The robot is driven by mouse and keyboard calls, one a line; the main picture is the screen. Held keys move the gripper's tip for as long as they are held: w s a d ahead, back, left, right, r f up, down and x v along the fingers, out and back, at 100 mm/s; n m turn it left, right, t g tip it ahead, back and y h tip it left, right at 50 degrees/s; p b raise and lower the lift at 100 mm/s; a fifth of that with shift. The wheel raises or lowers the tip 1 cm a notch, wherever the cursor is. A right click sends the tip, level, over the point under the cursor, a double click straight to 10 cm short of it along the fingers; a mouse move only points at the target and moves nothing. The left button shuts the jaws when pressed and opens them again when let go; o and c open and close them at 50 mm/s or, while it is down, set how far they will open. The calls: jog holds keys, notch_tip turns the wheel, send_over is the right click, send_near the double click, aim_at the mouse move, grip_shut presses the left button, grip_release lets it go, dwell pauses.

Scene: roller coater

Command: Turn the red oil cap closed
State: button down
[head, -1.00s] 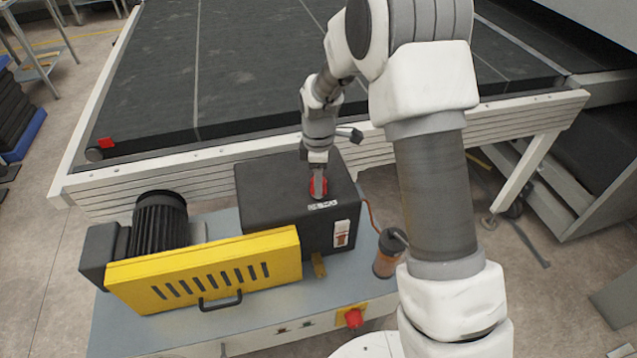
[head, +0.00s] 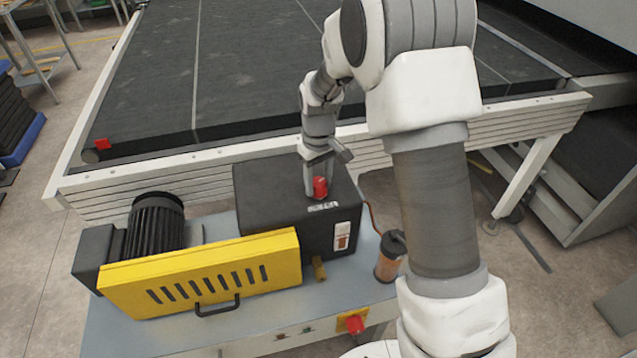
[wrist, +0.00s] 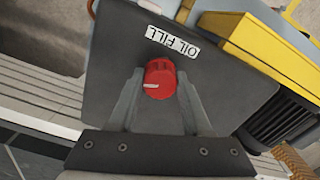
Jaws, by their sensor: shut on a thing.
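The red oil cap (head: 320,187) sits on top of the black gearbox housing (head: 268,187), behind a small white label. In the wrist view the red cap (wrist: 159,79) shows a white mark on its left side, and the label beside it reads "OIL FILL" (wrist: 172,42). My gripper (head: 319,188) points down over the housing and is shut on the cap. In the wrist view its two grey fingers (wrist: 159,86) stand on either side of the cap. The finger contact faces are partly hidden.
A yellow slotted guard (head: 205,272) and a black finned motor (head: 154,225) stand to the left. An orange bottle with a dark top (head: 389,256) stands to the right. A red knob on a yellow plate (head: 354,323) is at the front. The conveyor frame (head: 230,157) runs behind.

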aim_at(319, 181)
jog(key=m, duration=0.5)
jog(key=shift+w+m, duration=0.1)
jog(key=shift+m, duration=0.2)
jog(key=m, duration=0.5)
jog(key=shift+r, duration=0.1)
jog(key=m+p, duration=0.1)
jog(key=m, duration=0.4)
jog(key=shift+m, duration=0.4)
jog(key=m+p, duration=0.2)
jog(key=m, duration=0.3)
jog(key=shift+m, duration=0.3)
jog(key=shift+c, duration=1.7)
grip_release()
notch_tip(319, 181, up, 17)
jog(key=shift+r, duration=0.15)
